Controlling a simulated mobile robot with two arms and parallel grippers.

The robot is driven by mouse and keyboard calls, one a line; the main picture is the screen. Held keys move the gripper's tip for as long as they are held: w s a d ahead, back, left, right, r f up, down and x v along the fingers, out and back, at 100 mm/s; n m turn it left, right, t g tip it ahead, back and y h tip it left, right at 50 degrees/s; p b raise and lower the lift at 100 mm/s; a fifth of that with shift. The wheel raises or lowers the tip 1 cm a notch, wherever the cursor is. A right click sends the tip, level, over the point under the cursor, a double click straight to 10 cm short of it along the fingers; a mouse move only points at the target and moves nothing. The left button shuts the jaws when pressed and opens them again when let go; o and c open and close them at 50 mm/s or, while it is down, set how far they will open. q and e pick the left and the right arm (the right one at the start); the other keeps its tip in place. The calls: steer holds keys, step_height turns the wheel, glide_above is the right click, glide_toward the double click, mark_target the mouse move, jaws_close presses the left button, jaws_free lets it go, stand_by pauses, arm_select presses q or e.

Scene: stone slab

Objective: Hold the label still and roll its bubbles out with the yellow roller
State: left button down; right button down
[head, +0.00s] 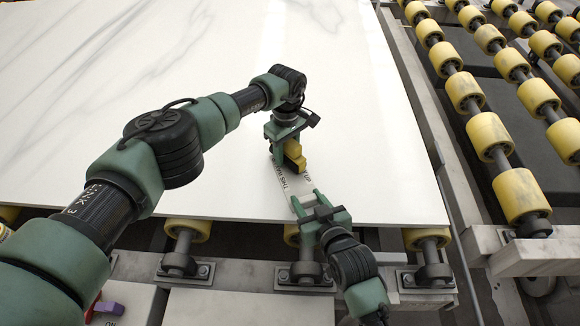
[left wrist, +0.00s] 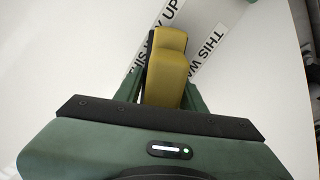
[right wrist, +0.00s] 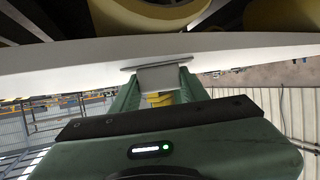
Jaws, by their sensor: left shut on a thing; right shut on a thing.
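The label (head: 284,184), a pale strip with dark print reading "THIS WAY UP", lies on the white slab (head: 215,120) near its front edge. Its print also shows in the left wrist view (left wrist: 212,45). My left gripper (head: 288,150) is shut on the yellow roller (head: 294,152), held down over the label; the roller hides part of the print in the left wrist view (left wrist: 167,68). I cannot tell how firmly it touches.
The slab rests on a conveyor with yellow rollers (head: 188,229) below its front edge. More yellow conveyor rollers (head: 520,192) stand in rows at the right. The slab's far part is clear.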

arm_select(q)
steer(key=shift+s+f, duration=0.1)
arm_select(e)
steer(key=c, duration=0.7)
jaws_free()
steer(key=shift+o, duration=0.2)
steer(key=shift+d, duration=0.1)
steer(key=v, duration=0.8)
steer(key=shift+r, duration=0.15)
